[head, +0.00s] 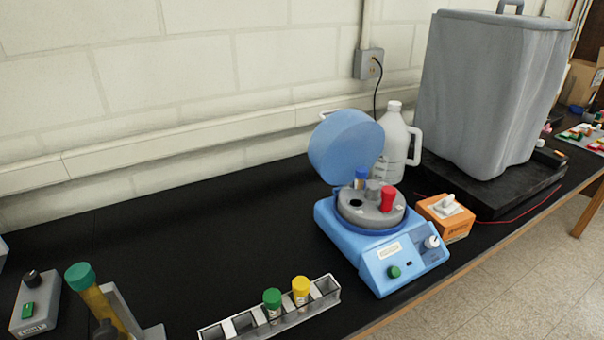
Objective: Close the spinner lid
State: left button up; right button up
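A light-blue spinner (383,245) stands on the black bench right of the middle. Its round blue lid (345,146) is open, tilted up at the back. The grey rotor (371,212) inside is exposed and holds a blue-capped tube (361,179) and a red-capped tube (388,198), with a grey knob between them. The spinner's front has a green button (394,272) and a light dial (431,242). Neither of my grippers shows in the head view.
A rack (272,315) with a green-capped and a yellow-capped tube lies in front of the spinner. An orange box (446,218) is close to the spinner's right. A white jug (394,143) stands behind it, near the lid. A large grey container (487,92) is at the right.

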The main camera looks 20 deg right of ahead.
aim_at(345, 141)
jog(key=z, duration=1.15)
